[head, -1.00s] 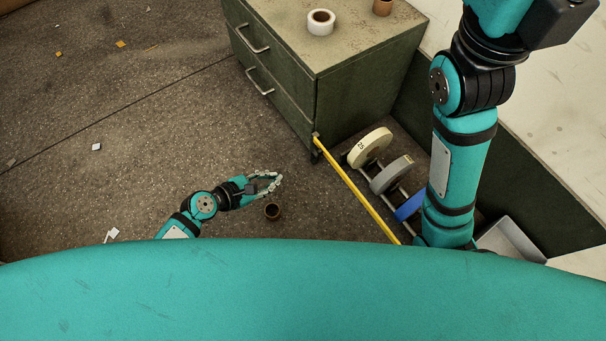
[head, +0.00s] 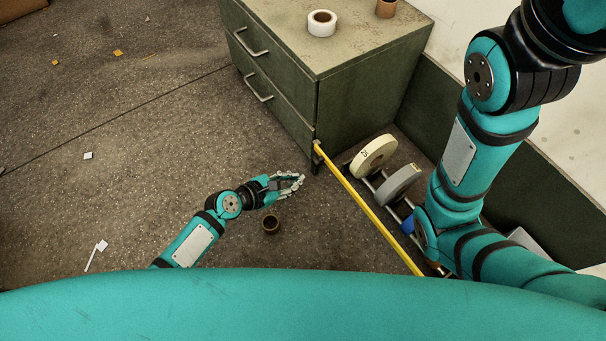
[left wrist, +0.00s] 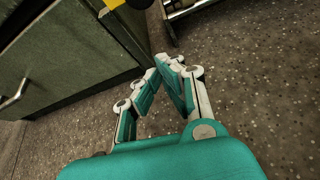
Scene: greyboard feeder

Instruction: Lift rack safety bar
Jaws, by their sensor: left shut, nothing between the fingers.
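The yellow safety bar (head: 367,207) runs diagonally across the front of the rack, from the cabinet's corner towards my body. A small piece of yellow, probably the same bar, shows at the top of the left wrist view (left wrist: 92,13). Behind the bar a cream disc (head: 373,157), a grey disc (head: 400,184) and a partly hidden blue one (head: 408,225) sit on the rack. My left gripper (head: 301,180) is shut and empty, to the left of the bar near its far end, apart from it. In the left wrist view its fingertips (left wrist: 170,66) are together. My right gripper is not in view.
A green drawer cabinet (head: 345,105) stands just beyond the left gripper, with a white roll (head: 322,23) and a brown roll (head: 386,8) on top. The floor at left is mostly open.

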